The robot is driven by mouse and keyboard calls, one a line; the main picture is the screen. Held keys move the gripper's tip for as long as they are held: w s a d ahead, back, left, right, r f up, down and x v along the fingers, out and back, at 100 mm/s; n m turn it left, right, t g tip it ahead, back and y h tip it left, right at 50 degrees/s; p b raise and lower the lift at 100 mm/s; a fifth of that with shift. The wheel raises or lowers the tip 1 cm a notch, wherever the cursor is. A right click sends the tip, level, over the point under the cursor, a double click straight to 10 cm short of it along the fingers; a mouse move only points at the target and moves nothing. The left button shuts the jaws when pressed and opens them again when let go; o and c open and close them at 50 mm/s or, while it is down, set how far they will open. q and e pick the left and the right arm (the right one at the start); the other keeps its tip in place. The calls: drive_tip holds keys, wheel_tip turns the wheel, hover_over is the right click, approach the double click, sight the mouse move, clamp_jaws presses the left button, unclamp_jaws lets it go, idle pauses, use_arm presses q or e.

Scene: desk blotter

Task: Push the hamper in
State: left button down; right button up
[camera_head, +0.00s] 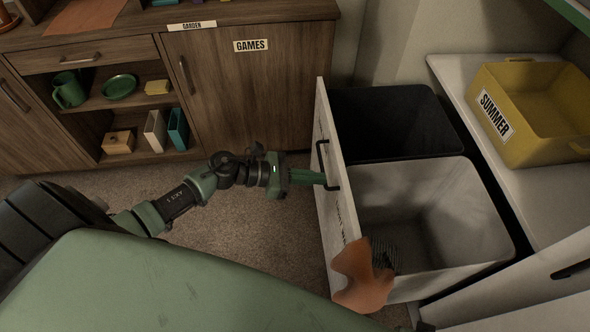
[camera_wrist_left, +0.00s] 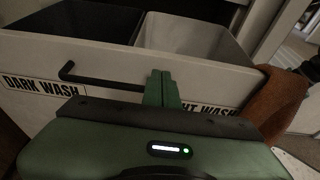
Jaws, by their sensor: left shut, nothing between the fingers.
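The hamper (camera_head: 333,200) is a pull-out drawer with a pale front and a black bar handle (camera_head: 322,160). It stands pulled out from the cabinet at right. It holds a black bin (camera_head: 385,120) and a light grey bin (camera_head: 440,200). In the left wrist view its front (camera_wrist_left: 40,60) carries a "DARK WASH" label (camera_wrist_left: 42,84) and a second label partly hidden by my gripper. My left gripper (camera_head: 318,178) is shut and empty, its fingertips at the front beside the handle's near end. I cannot tell whether they touch. My right gripper is not in view.
An orange-brown cloth (camera_head: 362,275) hangs over the hamper's near front corner. A yellow "SUMMER" bin (camera_head: 540,130) stands on the white top (camera_head: 535,210) at right. A wooden cabinet (camera_head: 250,90) with shelves stands at the back. Carpet (camera_head: 250,225) lies clear before the hamper.

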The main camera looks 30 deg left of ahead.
sight(340, 178)
use_arm(q)
drive_tip(key=shift+w+d, duration=0.45)
drive_tip(key=shift+d, duration=0.2)
drive_tip(key=shift+w+d, duration=0.45)
drive_tip(key=shift+d, duration=0.3)
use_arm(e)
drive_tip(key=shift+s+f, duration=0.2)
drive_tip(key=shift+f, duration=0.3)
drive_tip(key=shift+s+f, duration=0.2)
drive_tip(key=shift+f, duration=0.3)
use_arm(q)
drive_tip(key=shift+w, duration=0.1)
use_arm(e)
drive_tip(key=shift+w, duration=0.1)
